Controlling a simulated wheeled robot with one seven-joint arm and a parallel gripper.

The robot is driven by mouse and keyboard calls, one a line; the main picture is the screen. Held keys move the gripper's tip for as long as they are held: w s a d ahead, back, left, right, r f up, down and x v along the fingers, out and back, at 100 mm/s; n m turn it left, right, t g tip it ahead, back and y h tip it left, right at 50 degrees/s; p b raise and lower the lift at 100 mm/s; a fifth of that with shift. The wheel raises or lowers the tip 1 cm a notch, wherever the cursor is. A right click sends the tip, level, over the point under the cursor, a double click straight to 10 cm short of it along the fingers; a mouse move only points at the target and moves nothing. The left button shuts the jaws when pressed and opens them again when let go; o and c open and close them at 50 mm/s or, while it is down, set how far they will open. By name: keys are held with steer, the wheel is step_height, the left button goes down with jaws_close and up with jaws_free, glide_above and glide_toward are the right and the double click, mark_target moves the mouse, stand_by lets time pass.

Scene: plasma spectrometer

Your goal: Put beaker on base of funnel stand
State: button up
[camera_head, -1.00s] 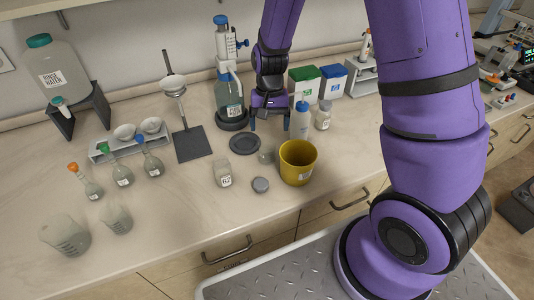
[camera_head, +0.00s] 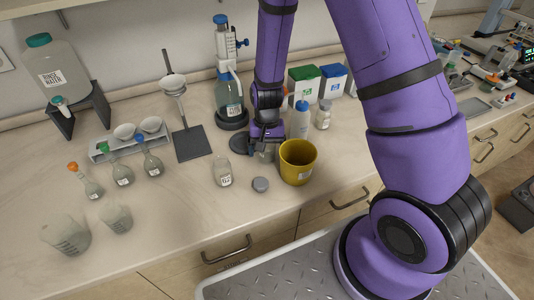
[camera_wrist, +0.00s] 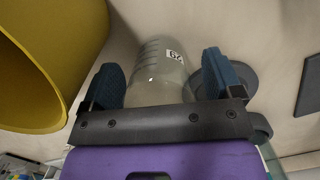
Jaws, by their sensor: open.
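A small clear glass beaker with graduation lines and a label (camera_wrist: 157,72) stands between the blue-padded fingers of my gripper (camera_wrist: 164,78) in the wrist view. The fingers are open, one on each side, with a visible gap on the right.
The yellow bucket (camera_head: 298,163) is close beside my gripper. A dark round disc (camera_head: 238,144) lies on the other side. A wash bottle (camera_head: 300,121) is behind. Several flasks are at left.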

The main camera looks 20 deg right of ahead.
steer(key=c, duration=1.1)
steer(key=shift+r, duration=0.1)
